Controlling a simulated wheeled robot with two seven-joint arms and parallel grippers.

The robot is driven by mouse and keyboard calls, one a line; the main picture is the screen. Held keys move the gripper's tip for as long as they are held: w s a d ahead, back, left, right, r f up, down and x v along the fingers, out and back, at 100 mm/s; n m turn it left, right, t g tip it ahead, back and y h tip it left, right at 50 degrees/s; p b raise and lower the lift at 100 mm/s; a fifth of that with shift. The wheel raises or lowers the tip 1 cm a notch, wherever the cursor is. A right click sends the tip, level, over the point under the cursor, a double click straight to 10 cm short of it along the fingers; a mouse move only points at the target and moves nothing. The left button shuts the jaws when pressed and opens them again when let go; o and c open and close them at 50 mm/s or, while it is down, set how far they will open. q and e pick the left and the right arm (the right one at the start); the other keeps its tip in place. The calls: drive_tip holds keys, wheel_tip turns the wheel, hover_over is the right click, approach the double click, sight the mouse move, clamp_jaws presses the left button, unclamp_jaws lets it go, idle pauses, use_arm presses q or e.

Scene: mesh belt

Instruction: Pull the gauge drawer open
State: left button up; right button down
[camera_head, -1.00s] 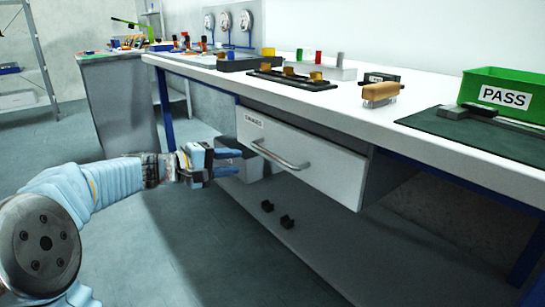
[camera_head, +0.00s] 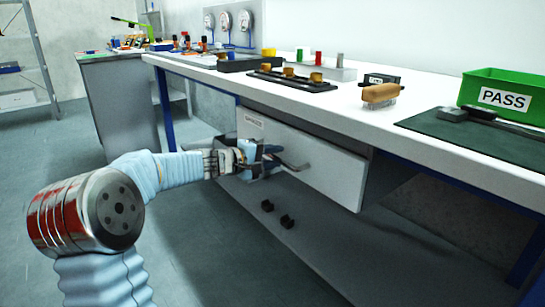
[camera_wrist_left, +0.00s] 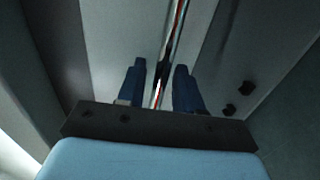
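The gauge drawer (camera_head: 325,172) under the bench has a white front with a label, partly legible, at its upper left. Its front looks flush or nearly so; I cannot tell exactly. The metal bar handle (camera_head: 294,166) is partly hidden behind my left gripper (camera_head: 271,155), which is at the handle's left part. In the left wrist view, the two blue fingers (camera_wrist_left: 159,68) are apart. The shiny handle bar (camera_wrist_left: 178,35) runs between them, with gaps visible on both sides. My right gripper is not in view.
The white bench top (camera_head: 425,110) overhangs the drawer. On it are a brush (camera_head: 380,94), a green PASS bin (camera_head: 505,92) and a dark mat (camera_head: 475,138). Two small black blocks (camera_head: 277,213) lie on the lower shelf (camera_head: 330,255). Floor before the drawer is clear.

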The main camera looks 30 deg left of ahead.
use_arm(q)
drive_tip(key=shift+c, duration=0.5)
clamp_jaws()
drive_tip(key=f+b+v, duration=0.2)
drive_tip(key=b+v, duration=0.1)
drive_tip(key=v, duration=0.9)
drive_tip(key=s+f+b+v, duration=0.1)
drive_tip(key=f+b+v, duration=0.2)
drive_tip(key=v, duration=1)
drive_tip(key=a+f+b+v, duration=0.1)
drive_tip(key=f+b+v, duration=0.2)
drive_tip(key=v, duration=0.9)
drive_tip(key=shift+s, duration=0.5)
drive_tip(key=shift+a, duration=0.1)
